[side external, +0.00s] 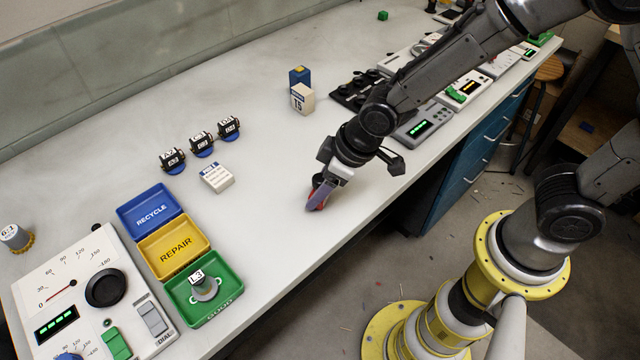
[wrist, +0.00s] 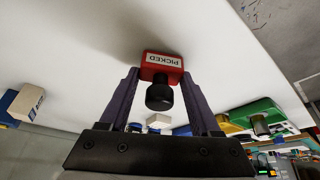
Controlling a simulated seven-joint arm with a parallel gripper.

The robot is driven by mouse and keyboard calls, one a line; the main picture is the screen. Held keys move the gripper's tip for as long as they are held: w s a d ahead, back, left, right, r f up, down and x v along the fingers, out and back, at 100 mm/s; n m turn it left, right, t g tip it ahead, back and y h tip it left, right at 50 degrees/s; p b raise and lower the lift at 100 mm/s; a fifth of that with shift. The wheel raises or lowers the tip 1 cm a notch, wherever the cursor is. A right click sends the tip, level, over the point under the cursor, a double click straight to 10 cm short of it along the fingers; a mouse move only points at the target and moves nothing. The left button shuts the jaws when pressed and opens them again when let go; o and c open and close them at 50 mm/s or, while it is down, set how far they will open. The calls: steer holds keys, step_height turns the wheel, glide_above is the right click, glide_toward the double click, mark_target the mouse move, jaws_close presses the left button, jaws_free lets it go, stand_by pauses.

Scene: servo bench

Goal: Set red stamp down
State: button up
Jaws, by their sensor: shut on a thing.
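The red stamp (wrist: 162,66) has a black round knob and a white label reading PICKED. It sits between the two purple fingers of my gripper (wrist: 161,80) in the wrist view, and my gripper is shut on it. In the side external view, my gripper (side external: 318,196) points down low over the white bench top, near its front edge. Only a bit of the red stamp (side external: 319,188) shows there behind the finger. I cannot tell whether the stamp touches the bench.
Bare bench top (side external: 270,235) surrounds my gripper. To the left stand the blue RECYCLE tray (side external: 127,213), the yellow REPAIR tray (side external: 147,246) and a green tray (side external: 236,287) holding a part.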

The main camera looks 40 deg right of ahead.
steer(key=shift+f, duration=0.15)
steer(key=o, duration=1.4)
steer(key=shift+c, duration=0.2)
steer(key=v, duration=1.2)
steer(key=shift+r, duration=0.25)
steer(key=s+d+r+m+h, duration=0.1)
steer(key=s+d+r+m, duration=0.2)
steer(key=s+d, duration=0.3)
steer(key=s+d+r+m+t+h, duration=0.1)
steer(key=s+d+r+m, duration=0.2)
steer(key=s+d, duration=0.4)
steer(key=d+r, duration=0.1)
steer(key=d, duration=0.1)
steer(key=shift+s+d+r, duration=0.15)
steer(key=shift+d+r, duration=0.15)
steer(key=shift+r, duration=0.1)
